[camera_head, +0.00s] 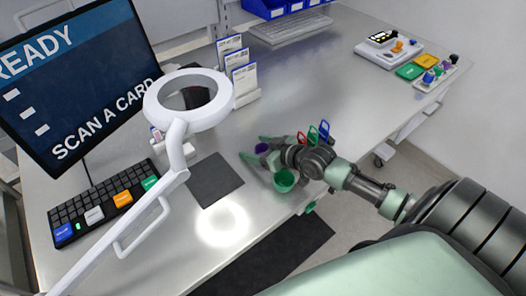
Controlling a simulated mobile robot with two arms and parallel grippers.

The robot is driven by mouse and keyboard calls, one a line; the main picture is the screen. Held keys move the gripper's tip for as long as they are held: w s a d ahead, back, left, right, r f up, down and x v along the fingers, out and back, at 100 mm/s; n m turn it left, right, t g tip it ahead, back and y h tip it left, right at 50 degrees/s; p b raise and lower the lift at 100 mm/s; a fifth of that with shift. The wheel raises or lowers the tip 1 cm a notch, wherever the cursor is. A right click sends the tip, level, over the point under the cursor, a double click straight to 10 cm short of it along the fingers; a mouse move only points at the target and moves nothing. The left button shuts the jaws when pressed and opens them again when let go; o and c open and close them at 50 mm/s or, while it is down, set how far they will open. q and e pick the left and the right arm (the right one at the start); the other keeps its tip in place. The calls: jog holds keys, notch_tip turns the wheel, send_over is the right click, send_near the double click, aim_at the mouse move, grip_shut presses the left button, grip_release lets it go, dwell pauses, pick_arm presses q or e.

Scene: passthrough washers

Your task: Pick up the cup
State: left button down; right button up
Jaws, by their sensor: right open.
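A green cup (284,181) stands on the grey table near its front edge, beside my right gripper. A smaller purple cup (262,148) shows between the fingers. My right gripper (256,150) reaches in from the right, low over the table, with its green fingers spread apart. I cannot tell whether either finger touches a cup. The gripper and wrist hide part of the area around the cups. My left gripper is not in view.
Red and blue loop-shaped items (313,134) stand just behind my right wrist. A white ring lamp (188,100) on an arm rises left of the gripper, by a dark mat (215,180). A keyboard (105,205) and screen (75,85) stand left.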

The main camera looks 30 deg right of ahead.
jog(key=c, duration=1.4)
jog(key=shift+r, duration=0.1)
